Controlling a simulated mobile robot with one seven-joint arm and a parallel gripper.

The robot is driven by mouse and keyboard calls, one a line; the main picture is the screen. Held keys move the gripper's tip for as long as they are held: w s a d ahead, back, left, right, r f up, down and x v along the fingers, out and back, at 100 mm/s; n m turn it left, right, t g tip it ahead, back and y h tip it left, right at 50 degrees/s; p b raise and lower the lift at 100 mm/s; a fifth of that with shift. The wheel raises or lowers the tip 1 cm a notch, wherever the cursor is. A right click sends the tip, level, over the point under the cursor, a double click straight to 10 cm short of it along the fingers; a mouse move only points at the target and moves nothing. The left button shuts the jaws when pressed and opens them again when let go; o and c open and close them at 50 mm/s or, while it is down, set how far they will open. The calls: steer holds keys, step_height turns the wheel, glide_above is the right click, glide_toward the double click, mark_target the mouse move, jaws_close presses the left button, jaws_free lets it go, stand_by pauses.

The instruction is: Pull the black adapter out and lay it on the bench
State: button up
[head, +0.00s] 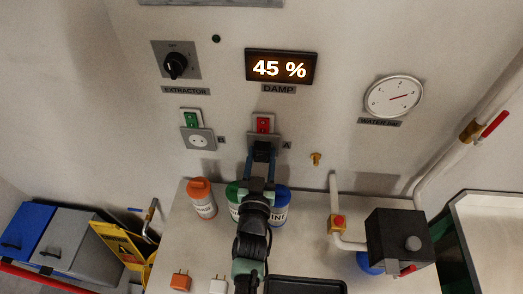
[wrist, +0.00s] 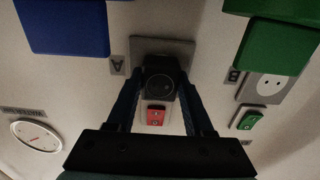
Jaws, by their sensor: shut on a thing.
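The black adapter (head: 262,150) is at the socket plate marked A, below a red switch (head: 263,124). My gripper (head: 261,172) reaches up from below and is shut on it, one blue finger on each side. In the wrist view, which is upside down, the adapter (wrist: 160,82) sits between the fingertips in front of the grey plate (wrist: 150,45). I cannot tell whether its pins are fully in the socket. The bench (head: 308,225) is below, partly hidden by my arm.
Orange (head: 202,198), green (head: 233,195) and blue (head: 279,208) containers stand on the bench close under my gripper. An orange plug (head: 180,282), a white plug (head: 219,285) and a black tray (head: 305,286) lie nearer. A black box with pipes (head: 398,238) stands right. Socket B (head: 199,138) is left.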

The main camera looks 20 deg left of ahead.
mark_target(262, 158)
jaws_close()
steer(key=shift+v, duration=2.95)
